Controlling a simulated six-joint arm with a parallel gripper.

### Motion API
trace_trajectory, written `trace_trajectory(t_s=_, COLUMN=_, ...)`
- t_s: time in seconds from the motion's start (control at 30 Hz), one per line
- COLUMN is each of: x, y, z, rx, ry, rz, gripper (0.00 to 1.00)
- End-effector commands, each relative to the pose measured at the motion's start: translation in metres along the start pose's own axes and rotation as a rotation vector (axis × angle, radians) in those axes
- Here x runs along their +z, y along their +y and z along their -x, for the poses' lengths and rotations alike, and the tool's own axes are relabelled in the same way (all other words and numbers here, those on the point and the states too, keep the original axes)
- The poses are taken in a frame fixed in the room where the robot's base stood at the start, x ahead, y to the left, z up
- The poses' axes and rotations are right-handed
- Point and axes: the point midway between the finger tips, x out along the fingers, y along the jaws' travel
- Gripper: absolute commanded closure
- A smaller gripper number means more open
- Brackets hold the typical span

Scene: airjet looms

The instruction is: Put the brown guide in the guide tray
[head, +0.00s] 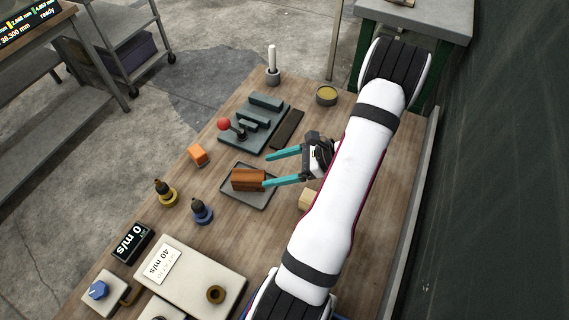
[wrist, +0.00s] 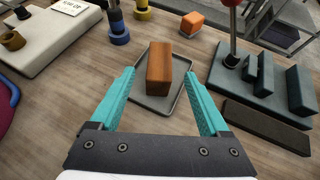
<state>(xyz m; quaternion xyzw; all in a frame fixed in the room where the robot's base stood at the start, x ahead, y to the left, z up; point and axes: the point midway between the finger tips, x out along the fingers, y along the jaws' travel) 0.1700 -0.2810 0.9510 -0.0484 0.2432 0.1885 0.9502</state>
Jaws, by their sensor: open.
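The brown guide (head: 247,180) is a brown block lying in the shallow grey guide tray (head: 262,203). In the wrist view the brown guide (wrist: 159,66) stands inside the rim of the tray (wrist: 152,112). My gripper (head: 265,170) is open, its two teal fingers pointing left over the tray. In the wrist view my gripper (wrist: 161,80) has a finger on each side of the guide, with gaps between them and the guide. The fingers hide parts of the tray's sides.
An orange block (head: 198,155) sits left of the tray. A dark fixture with a red-knobbed lever (head: 224,124) stands behind it. A dark flat bar (head: 287,129) lies beside the fixture. Yellow (head: 165,194) and blue (head: 201,212) bobbins stand left. A pale block (head: 307,199) is near my arm.

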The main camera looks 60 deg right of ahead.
Motion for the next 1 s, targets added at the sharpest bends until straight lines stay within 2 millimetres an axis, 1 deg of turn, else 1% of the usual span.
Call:
trace_trajectory(t_s=0.03, x=0.0, y=-0.001, z=0.014, rx=-0.005, ry=0.001, rz=0.001, gripper=0.21)
trace_trajectory(t_s=0.1, x=0.0, y=-0.001, z=0.03, rx=-0.004, ry=0.001, rz=0.0, gripper=0.21)
trace_trajectory(t_s=0.2, x=0.0, y=-0.001, z=0.047, rx=-0.003, ry=0.0, rz=0.002, gripper=0.21)
trace_trajectory(t_s=0.3, x=0.0, y=0.0, z=0.055, rx=0.0, ry=-0.001, rz=0.0, gripper=0.21)
trace_trajectory(t_s=0.4, x=0.0, y=0.0, z=0.057, rx=0.001, ry=-0.001, rz=0.001, gripper=0.21)
trace_trajectory(t_s=0.47, x=0.007, y=0.002, z=0.052, rx=0.024, ry=0.009, rz=0.021, gripper=0.21)
trace_trajectory(t_s=0.53, x=0.033, y=0.009, z=0.036, rx=0.114, ry=0.046, rz=0.102, gripper=0.21)
trace_trajectory(t_s=0.57, x=0.05, y=0.017, z=0.026, rx=0.175, ry=0.071, rz=0.159, gripper=0.21)
trace_trajectory(t_s=0.6, x=0.075, y=0.032, z=0.01, rx=0.273, ry=0.112, rz=0.257, gripper=0.21)
trace_trajectory(t_s=0.67, x=0.116, y=0.067, z=-0.014, rx=0.441, ry=0.178, rz=0.436, gripper=0.21)
trace_trajectory(t_s=0.7, x=0.139, y=0.095, z=-0.026, rx=0.553, ry=0.221, rz=0.566, gripper=0.21)
trace_trajectory(t_s=0.77, x=0.166, y=0.142, z=-0.037, rx=0.716, ry=0.282, rz=0.781, gripper=0.21)
trace_trajectory(t_s=0.8, x=0.179, y=0.175, z=-0.04, rx=0.818, ry=0.317, rz=0.938, gripper=0.21)
trace_trajectory(t_s=0.87, x=0.19, y=0.221, z=-0.035, rx=0.953, ry=0.358, rz=1.181, gripper=0.21)
trace_trajectory(t_s=0.9, x=0.192, y=0.247, z=-0.029, rx=1.024, ry=0.375, rz=1.338, gripper=0.21)
trace_trajectory(t_s=0.93, x=0.191, y=0.262, z=-0.024, rx=1.068, ry=0.383, rz=1.45, gripper=0.21)
trace_trajectory(t_s=1.0, x=0.187, y=0.287, z=-0.011, rx=1.139, ry=0.388, rz=1.672, gripper=0.21)
